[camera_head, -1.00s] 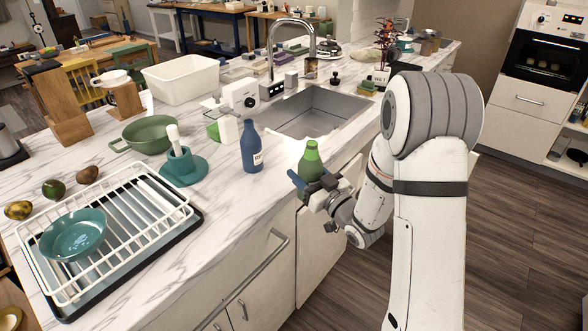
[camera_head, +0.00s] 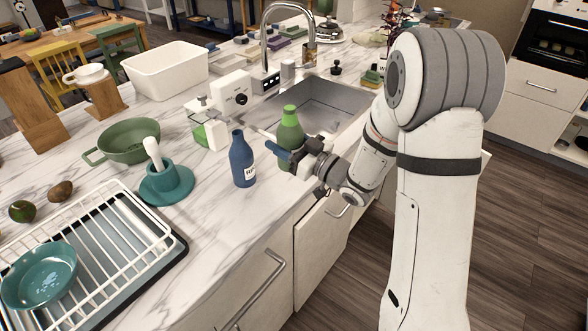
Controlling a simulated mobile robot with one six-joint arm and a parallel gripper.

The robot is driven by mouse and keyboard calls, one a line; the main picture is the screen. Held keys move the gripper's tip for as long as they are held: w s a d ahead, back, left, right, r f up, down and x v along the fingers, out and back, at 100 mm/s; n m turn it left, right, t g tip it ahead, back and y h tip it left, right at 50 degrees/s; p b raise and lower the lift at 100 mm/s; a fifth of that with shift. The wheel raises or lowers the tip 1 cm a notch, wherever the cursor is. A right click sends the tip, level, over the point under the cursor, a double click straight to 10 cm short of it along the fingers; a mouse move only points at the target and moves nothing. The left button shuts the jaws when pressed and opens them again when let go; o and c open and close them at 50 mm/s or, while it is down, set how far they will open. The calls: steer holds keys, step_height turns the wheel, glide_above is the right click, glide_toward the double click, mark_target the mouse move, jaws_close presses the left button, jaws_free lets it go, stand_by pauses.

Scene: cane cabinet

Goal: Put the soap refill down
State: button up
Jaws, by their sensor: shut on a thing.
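The soap refill appears to be the green bottle (camera_head: 290,129), upright, to the right of the blue bottle (camera_head: 242,160) and in front of the sink. My gripper (camera_head: 284,153) is shut on its lower body, reaching in from the right. The fingers hide part of the bottle. Its base is near the counter's front edge, and I cannot tell whether it touches the marble counter (camera_head: 218,222). The blue bottle stands upright on the counter, apart from the green one.
The sink (camera_head: 322,104) lies behind the gripper. A white dispenser (camera_head: 208,128) with green liquid, a teal mortar with pestle (camera_head: 166,183), a green pan (camera_head: 130,140) and a dish rack (camera_head: 95,245) stand to the left. Bare marble shows in front of the blue bottle.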

step_height(320, 180, down, 4)
steer(key=shift+w+d+r, duration=0.1)
steer(key=shift+w+d, duration=0.05)
steer(key=shift+f+p, duration=0.45)
steer(key=shift+f, duration=1.8)
steer(key=shift+f, duration=0.15)
steer(key=o, duration=1.3)
